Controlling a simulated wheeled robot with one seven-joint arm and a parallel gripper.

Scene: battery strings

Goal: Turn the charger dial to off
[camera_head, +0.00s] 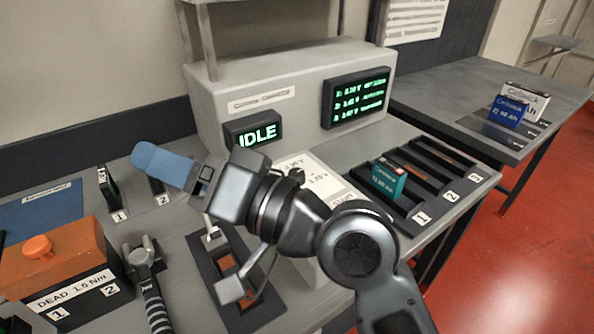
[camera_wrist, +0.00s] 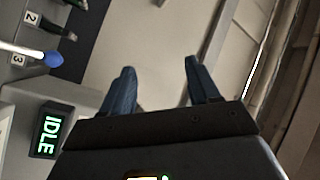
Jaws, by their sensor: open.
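The charger is a large grey housing (camera_head: 222,84) at the back of the bench. Its small display (camera_head: 255,133) reads IDLE, and it also shows in the wrist view (camera_wrist: 49,134). A white label panel (camera_head: 318,172) with voltage markings lies in front of the housing, partly covered by my arm. A small dark shape at its left edge may be the dial; my wrist overlaps there and I cannot tell its setting. My gripper (camera_head: 145,157) points left, above the bench and left of the panel. In the wrist view its two blue fingers (camera_wrist: 160,88) are apart with nothing between.
A larger green-text screen (camera_head: 356,98) is on the housing. A teal battery (camera_head: 387,179) stands in the numbered tray at right. An orange block (camera_head: 62,262) and a tool with a striped handle (camera_head: 155,301) are at front left. A blue battery (camera_head: 508,111) sits on the far table.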

